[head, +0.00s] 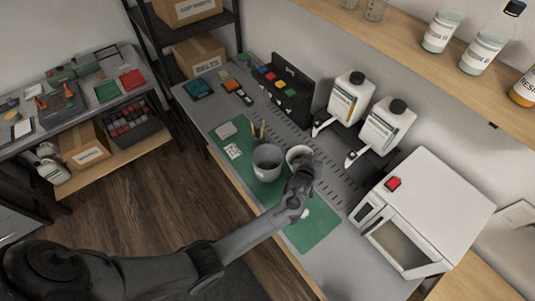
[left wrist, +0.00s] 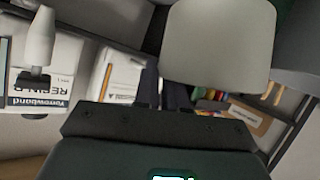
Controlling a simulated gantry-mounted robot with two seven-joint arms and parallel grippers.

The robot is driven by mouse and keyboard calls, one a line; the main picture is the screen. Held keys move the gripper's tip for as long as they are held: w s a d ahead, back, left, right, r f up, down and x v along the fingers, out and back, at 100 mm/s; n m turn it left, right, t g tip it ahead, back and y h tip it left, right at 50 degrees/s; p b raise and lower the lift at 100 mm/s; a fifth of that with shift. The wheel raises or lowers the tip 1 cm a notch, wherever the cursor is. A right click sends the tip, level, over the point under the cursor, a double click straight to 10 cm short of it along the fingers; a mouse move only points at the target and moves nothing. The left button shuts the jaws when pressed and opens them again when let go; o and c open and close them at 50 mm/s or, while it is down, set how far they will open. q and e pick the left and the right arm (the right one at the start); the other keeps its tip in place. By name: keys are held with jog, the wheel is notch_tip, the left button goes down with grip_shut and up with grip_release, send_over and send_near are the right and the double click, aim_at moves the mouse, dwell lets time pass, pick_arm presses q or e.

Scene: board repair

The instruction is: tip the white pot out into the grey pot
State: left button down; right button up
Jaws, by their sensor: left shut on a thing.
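The white pot (head: 297,152) is on the far right side of the grey pot, close beside it, in the head view. My left gripper (head: 303,165) is shut on the white pot and partly covers it. The grey pot (head: 267,168) stands upright on the green mat with its open top showing. In the left wrist view the white pot (left wrist: 218,45) fills the upper middle, and a grey surface at the upper right looks like the grey pot (left wrist: 297,40). The white pot's contents and exact tilt I cannot tell. My right gripper is out of view.
The green mat (head: 318,228) lies on the grey bench. Two white dispenser bottles (head: 347,101) stand behind on the right. A white oven-like box (head: 440,205) is at the right. A black bin rack (head: 288,88) stands at the back. Small tools stand left of the grey pot.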

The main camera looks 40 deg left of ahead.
pick_arm(q)
jog(key=s+a+r+n+t+h+p, duration=0.1)
jog(key=s+a+r+n+t+h, duration=0.1)
jog(key=a+r, duration=0.4)
jog(key=shift+s+r+n, duration=0.25)
jog(key=shift+s+n, duration=0.35)
jog(key=shift+n, duration=0.2)
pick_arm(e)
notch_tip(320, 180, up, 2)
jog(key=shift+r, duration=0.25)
pick_arm(q)
jog(key=shift+s+a+r+t, duration=0.15)
jog(key=shift+a+r+t, duration=0.05)
jog(key=shift+a+t, duration=0.1)
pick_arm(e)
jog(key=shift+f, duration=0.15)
pick_arm(q)
jog(key=shift+s+a+f+n+h+b, duration=0.1)
jog(key=shift+s+a+n+h+b, duration=0.25)
jog(key=shift+n+b, duration=0.4)
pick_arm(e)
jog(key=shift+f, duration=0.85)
pick_arm(q)
jog(key=shift+w+a, duration=0.1)
jog(key=shift+a+t+b, duration=0.25)
jog(key=shift+t+b, duration=0.05)
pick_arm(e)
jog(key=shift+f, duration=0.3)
